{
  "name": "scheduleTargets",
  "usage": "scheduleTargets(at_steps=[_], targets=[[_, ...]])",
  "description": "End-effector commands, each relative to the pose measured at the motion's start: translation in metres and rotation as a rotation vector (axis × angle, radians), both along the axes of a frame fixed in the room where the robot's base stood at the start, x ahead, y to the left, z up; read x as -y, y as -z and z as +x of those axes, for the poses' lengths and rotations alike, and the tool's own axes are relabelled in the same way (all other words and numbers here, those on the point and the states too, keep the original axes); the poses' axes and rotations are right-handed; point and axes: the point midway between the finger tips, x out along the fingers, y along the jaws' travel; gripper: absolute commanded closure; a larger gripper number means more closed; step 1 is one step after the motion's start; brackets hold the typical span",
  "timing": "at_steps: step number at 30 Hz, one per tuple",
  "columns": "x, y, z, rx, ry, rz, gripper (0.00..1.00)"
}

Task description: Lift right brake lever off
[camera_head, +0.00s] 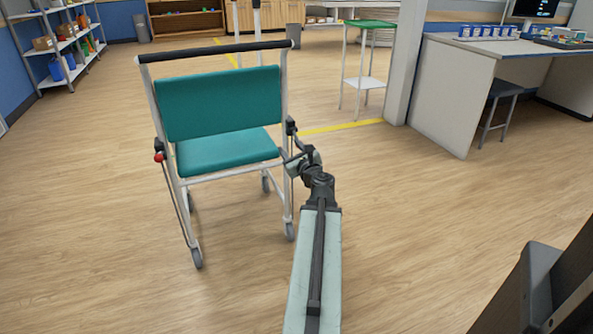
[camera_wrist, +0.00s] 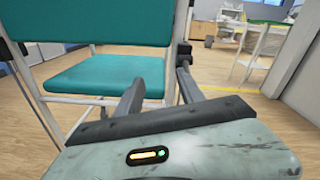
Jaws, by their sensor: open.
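A wheeled chair with a teal back and seat (camera_head: 215,102) and a white frame stands left of centre; its seat also shows in the wrist view (camera_wrist: 105,73). On the chair's right side, a dark part (camera_head: 291,126) that looks like the right brake lever sits on the frame; a dark piece also shows there in the wrist view (camera_wrist: 183,48). The lower part of the lever is hard to make out behind my gripper. My gripper (camera_head: 293,160) is open beside the right frame post, its fingers (camera_wrist: 161,77) apart. I cannot tell whether they touch the lever.
A red-tipped lever (camera_head: 159,157) is on the chair's left side. A small green-topped stand (camera_head: 368,24) is behind the chair to the right, near a pale pillar (camera_head: 404,60). A desk (camera_head: 455,95) with a stool stands at right. The wooden floor around the chair is clear.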

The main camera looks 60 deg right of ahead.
Motion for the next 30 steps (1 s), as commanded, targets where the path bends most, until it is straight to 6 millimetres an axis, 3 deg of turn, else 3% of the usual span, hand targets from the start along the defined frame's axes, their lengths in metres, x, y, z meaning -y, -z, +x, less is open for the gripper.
scheduleTargets(at_steps=[1, 3, 9, 14, 24, 30], targets=[[0.013, 0.015, -0.016, 0.034, 0.039, 0.026, 0.55], [0.023, 0.016, -0.030, 0.069, 0.075, 0.052, 0.55], [0.030, 0.013, -0.039, 0.094, 0.097, 0.071, 0.55], [0.037, 0.012, -0.030, 0.092, 0.095, 0.069, 0.55], [0.074, 0.013, 0.017, 0.090, 0.091, 0.068, 0.55], [0.079, 0.013, 0.024, 0.090, 0.091, 0.068, 0.55]])
